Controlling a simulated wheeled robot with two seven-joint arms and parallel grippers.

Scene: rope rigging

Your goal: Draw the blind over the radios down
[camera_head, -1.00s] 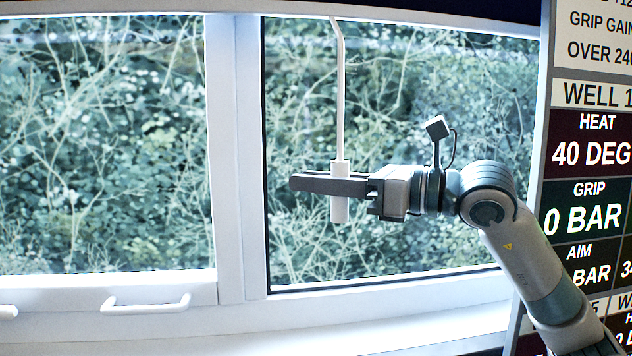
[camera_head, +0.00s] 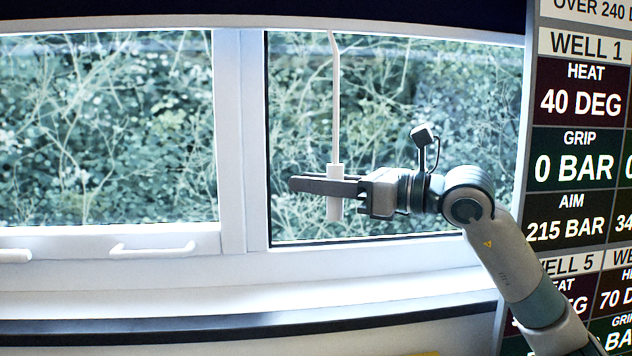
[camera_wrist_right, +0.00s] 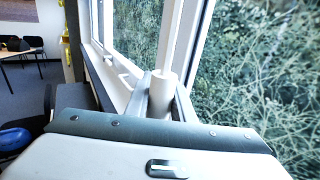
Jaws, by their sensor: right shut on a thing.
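The blind shows as a dark panel (camera_head: 300,10) with a pale bottom rail (camera_head: 420,32) across the top of the window. A thin white wand (camera_head: 336,100) hangs from the rail, ending in a thicker white handle (camera_head: 335,208). My right gripper (camera_head: 318,187) is shut on this handle in front of the right pane. In the right wrist view the handle (camera_wrist_right: 163,84) stands between the two fingers. My left gripper is not in view. No radios can be made out.
The white window frame (camera_head: 231,140) has a white latch handle (camera_head: 150,248) at lower left. A sill with a dark edge (camera_head: 200,330) runs below. A board of readings (camera_head: 575,150) stands close to my right arm. A table and chairs (camera_wrist_right: 28,48) are in the wrist view's background.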

